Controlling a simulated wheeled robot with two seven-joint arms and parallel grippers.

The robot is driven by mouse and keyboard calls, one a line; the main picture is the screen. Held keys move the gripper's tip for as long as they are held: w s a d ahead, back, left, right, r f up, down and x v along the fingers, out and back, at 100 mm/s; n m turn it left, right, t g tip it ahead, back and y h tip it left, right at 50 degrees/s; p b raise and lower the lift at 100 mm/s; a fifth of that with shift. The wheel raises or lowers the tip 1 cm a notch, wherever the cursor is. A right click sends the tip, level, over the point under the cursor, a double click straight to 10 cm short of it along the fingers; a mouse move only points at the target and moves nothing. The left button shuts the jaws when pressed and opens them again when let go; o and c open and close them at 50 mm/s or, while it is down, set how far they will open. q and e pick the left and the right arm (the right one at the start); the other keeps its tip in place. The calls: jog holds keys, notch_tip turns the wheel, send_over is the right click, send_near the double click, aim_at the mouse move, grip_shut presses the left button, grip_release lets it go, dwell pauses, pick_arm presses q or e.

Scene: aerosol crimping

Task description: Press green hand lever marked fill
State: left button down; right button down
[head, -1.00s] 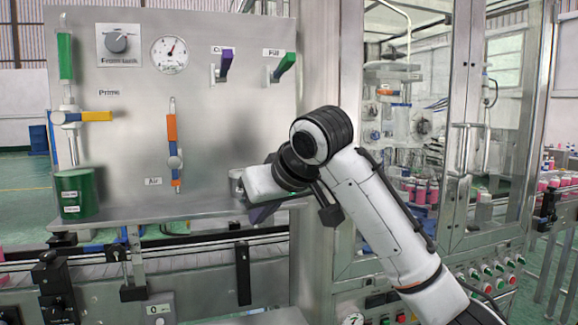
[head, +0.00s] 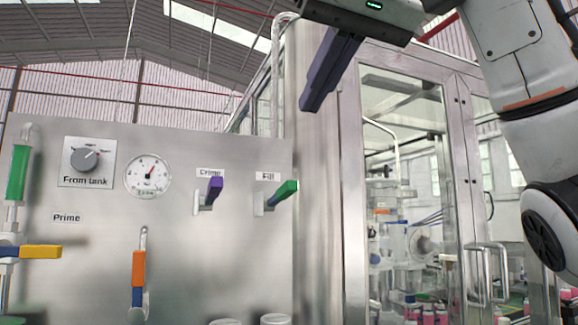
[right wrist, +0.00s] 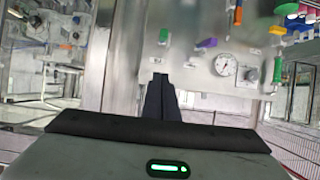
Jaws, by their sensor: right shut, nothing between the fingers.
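The green hand lever (head: 284,192) under the "Fill" label sticks out from the upper right of the steel panel, tilted up to the right. It also shows in the right wrist view (right wrist: 163,36), beyond the fingertips. My right gripper (head: 312,104) is shut and empty. In the head view it hangs above and slightly right of the green lever, apart from it, with its dark fingers pointing down and left. The fingers also show together in the right wrist view (right wrist: 161,82). My left gripper is not in view.
A purple lever (head: 215,188) marked "Crimp" is just left of the green one. Farther left are a gauge (head: 148,174), a "From tank" dial (head: 85,158), an orange handle (head: 138,268) and a yellow handle (head: 40,252). A glass-doored cabinet (head: 350,200) stands to the right.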

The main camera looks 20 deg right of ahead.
jog(key=p, duration=0.1)
send_over(292, 181)
notch_tip(292, 181, down, 4)
jog(key=shift+r, duration=0.1)
jog(key=f, duration=0.3)
jog(key=shift+w, duration=0.2)
jog(key=shift+s+f, duration=0.2)
jog(key=shift+f, duration=0.6)
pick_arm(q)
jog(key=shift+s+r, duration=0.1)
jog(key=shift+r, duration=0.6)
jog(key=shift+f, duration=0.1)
